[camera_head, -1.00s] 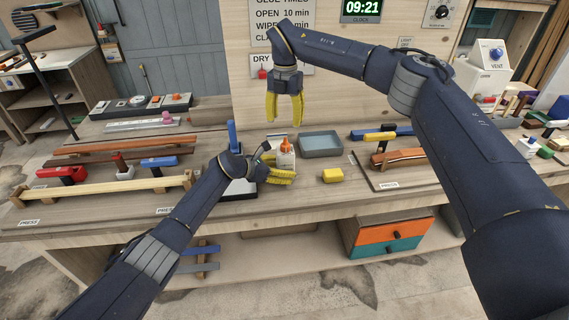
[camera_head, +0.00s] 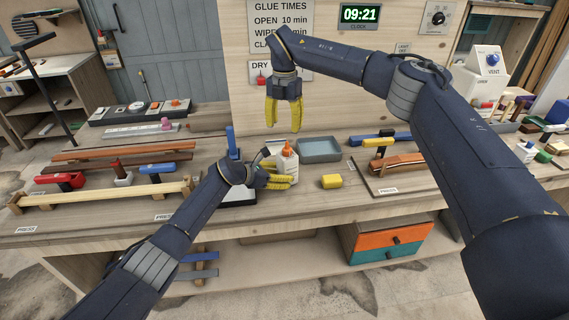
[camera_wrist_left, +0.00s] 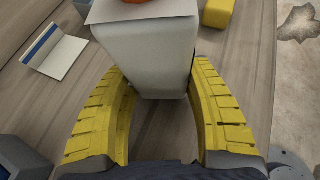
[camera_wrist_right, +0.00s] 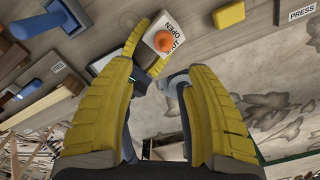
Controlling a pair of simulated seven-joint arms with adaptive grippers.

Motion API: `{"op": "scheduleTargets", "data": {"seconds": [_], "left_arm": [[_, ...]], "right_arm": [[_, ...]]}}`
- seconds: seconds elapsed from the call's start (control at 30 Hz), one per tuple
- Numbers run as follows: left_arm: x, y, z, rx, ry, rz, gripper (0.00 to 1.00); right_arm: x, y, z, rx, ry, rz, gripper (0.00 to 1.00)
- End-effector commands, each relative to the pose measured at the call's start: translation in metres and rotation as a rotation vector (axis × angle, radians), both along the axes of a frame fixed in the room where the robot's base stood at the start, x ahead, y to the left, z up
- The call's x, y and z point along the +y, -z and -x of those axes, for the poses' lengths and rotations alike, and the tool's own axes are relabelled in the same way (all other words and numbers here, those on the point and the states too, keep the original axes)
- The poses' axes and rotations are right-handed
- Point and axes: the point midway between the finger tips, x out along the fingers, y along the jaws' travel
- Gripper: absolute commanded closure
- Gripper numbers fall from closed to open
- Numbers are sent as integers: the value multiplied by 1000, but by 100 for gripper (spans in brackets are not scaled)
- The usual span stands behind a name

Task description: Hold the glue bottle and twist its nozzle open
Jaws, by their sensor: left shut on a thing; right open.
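The glue bottle (camera_head: 290,163) is white with an orange nozzle (camera_head: 287,147) and stands upright at the front middle of the bench. My left gripper (camera_head: 278,181) is around its lower body; the left wrist view shows the bottle's white side (camera_wrist_left: 150,55) between the two yellow fingers. My right gripper (camera_head: 284,125) is open and empty, pointing down above the nozzle, apart from it. In the right wrist view the nozzle (camera_wrist_right: 163,42) and a top plate lettered OPEN (camera_wrist_right: 170,27) lie beyond the fingertips. The bottle's base is partly hidden by the left fingers.
A yellow block (camera_head: 331,181) lies just right of the bottle. A grey tray (camera_head: 320,150) is behind it. A blue-handled tool (camera_head: 231,140) stands close on the left. Clamps and wood strips (camera_head: 120,150) fill the left bench. The bench front edge is close.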

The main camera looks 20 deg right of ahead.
Motion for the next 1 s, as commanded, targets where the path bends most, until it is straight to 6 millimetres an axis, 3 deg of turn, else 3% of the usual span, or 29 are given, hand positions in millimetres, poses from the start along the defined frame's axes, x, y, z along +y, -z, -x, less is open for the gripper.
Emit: {"op": "scheduleTargets", "data": {"seconds": [0.27,0.43,1.0], "left_arm": [[0,0,0,0,0,1,71],[0,0,0,0,0,1,71],[0,-1,0,0,0,1,71]], "right_arm": [[-9,-10,-3,-1,210,1,47],[-11,-4,-4,2,268,-1,47],[-11,81,-4,2,271,-1,47]]}}
